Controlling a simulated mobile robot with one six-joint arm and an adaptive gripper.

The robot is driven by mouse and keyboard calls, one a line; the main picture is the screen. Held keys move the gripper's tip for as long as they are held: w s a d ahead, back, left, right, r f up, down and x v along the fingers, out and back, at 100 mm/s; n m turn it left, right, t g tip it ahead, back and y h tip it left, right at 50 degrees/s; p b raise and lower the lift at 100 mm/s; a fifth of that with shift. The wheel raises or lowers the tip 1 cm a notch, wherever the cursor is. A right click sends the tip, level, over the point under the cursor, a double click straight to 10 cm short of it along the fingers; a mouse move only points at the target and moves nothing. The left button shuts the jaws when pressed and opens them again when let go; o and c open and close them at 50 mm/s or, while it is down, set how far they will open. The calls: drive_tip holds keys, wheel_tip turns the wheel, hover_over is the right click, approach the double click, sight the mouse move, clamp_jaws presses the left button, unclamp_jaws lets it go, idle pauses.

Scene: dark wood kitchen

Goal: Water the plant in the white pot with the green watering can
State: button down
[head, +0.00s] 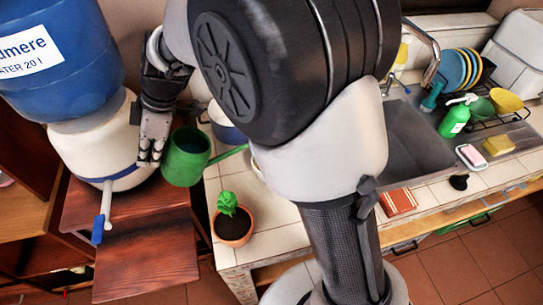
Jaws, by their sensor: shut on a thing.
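The green watering can (183,163) is at left centre, in front of the water dispenser, with its spout pointing right towards my arm. My gripper (152,150) is at the can's left side, shut on it; the exact grip on the handle is hard to see. The can looks raised beside the counter's left end. A small green plant (227,203) stands upright in a terracotta-coloured pot (233,228) on the tiled counter, below and right of the can. I see no plant in a white pot; my arm covers much of the counter's middle.
The water dispenser, with a blue bottle (58,55) and white base (95,145), stands on a wooden stand (145,255); its blue-handled tap (98,230) sticks out. A white-and-blue vessel (226,128) is behind the can. Sink (415,140), dish rack and green bottle (454,121) are right.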

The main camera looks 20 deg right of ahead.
drive_tip(key=shift+d+r+p, duration=0.25)
drive_tip(key=shift+r+p, duration=0.15)
drive_tip(key=shift+r, duration=0.8)
drive_tip(key=shift+r, duration=0.2)
drive_tip(key=shift+d+r+y, duration=0.1)
drive_tip(key=shift+r+y, duration=0.1)
drive_tip(key=shift+y, duration=0.1)
